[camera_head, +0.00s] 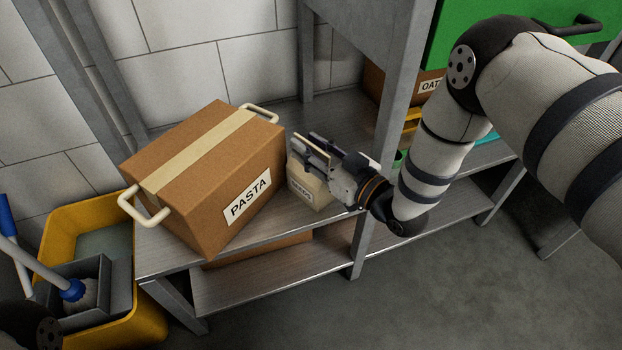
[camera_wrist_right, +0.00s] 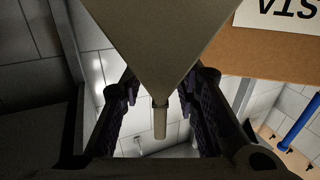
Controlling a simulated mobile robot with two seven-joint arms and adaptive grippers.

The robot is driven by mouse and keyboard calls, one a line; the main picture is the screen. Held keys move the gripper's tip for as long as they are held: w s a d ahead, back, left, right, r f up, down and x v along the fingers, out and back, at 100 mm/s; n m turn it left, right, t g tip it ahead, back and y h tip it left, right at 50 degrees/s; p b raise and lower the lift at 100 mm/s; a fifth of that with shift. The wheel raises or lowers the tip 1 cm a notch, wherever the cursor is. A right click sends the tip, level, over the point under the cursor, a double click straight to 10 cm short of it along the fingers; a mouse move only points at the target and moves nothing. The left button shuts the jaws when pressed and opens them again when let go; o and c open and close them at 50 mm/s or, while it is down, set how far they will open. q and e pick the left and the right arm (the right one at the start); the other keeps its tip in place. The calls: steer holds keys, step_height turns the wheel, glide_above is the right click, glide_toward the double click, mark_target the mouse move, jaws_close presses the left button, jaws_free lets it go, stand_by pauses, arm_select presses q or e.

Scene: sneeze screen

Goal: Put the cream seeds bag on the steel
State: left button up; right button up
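The cream seeds bag (camera_head: 305,188) stands on the grey metal shelf (camera_head: 165,253), just right of the pasta box. Its label is partly readable, and my gripper hides part of its top. My right gripper (camera_head: 305,145) reaches in from the right at the bag's top and is open. In the right wrist view the bag (camera_wrist_right: 165,35) fills the upper middle and tapers to a narrow top edge between the two fingers (camera_wrist_right: 160,95), with gaps on both sides. My left gripper is not in view. I cannot tell which grey surface is the steel.
The brown pasta box (camera_head: 200,165) with cream handles crowds the bag's left side. A grey shelf post (camera_head: 390,120) stands close to my right wrist. A yellow bucket (camera_head: 145,315) is at lower left. A green drawer front (camera_head: 480,30) hangs above right. Open floor (camera_head: 430,300) lies in front.

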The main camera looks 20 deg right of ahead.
jaws_close()
steer(key=shift+r, duration=0.2)
